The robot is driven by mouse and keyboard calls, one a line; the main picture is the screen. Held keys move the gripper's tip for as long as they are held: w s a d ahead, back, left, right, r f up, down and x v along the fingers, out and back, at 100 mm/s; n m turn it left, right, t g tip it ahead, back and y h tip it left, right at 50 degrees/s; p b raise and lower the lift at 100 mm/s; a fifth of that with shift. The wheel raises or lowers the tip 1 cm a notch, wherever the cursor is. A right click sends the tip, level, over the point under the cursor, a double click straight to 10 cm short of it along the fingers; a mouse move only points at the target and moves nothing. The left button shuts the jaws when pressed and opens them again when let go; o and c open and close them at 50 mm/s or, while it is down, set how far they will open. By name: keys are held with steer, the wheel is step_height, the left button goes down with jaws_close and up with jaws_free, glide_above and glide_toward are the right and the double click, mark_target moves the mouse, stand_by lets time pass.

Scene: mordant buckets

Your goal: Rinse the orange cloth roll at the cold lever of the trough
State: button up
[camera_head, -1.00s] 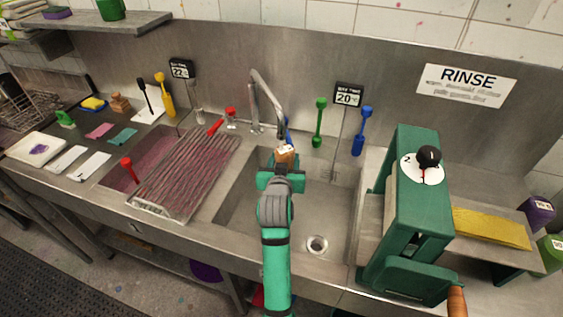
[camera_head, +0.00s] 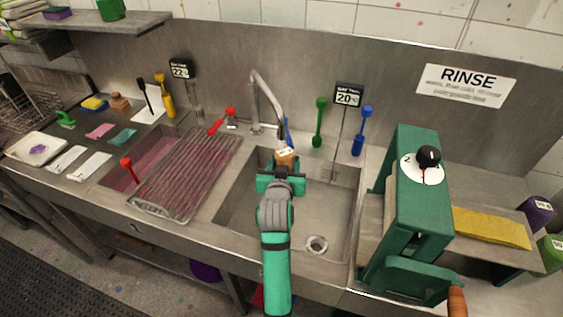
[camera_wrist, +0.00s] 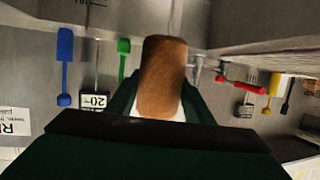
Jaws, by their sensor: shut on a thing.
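The orange-brown cloth roll (camera_head: 285,158) is in my gripper (camera_head: 282,172), over the back of the trough (camera_head: 240,195) and just below the faucet spout (camera_head: 281,138). It also shows in the wrist view (camera_wrist: 161,75), upright between the dark green fingers, with a white tag low on it. My gripper is shut on it. A red lever (camera_head: 230,112) is left of the faucet base. A blue lever (camera_head: 288,132) shows partly behind the spout, mostly hidden. I cannot tell whether water runs from the spout.
A wire rack (camera_head: 185,175) lies left of the trough, over a pink bath. A green wringer (camera_head: 420,200) with a dial stands on the right. A "20" sign (camera_head: 348,95) and green and blue tools (camera_head: 319,120) stand behind. The trough's front half, with its drain (camera_head: 316,244), is clear.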

steer(key=shift+s, duration=1.7)
steer(key=shift+s, duration=0.1)
stand_by(2.5)
steer(key=d+v, duration=0.1)
steer(key=v, duration=0.7)
steer(key=shift+r, duration=0.35)
steer(key=shift+s, duration=0.1)
stand_by(0.4)
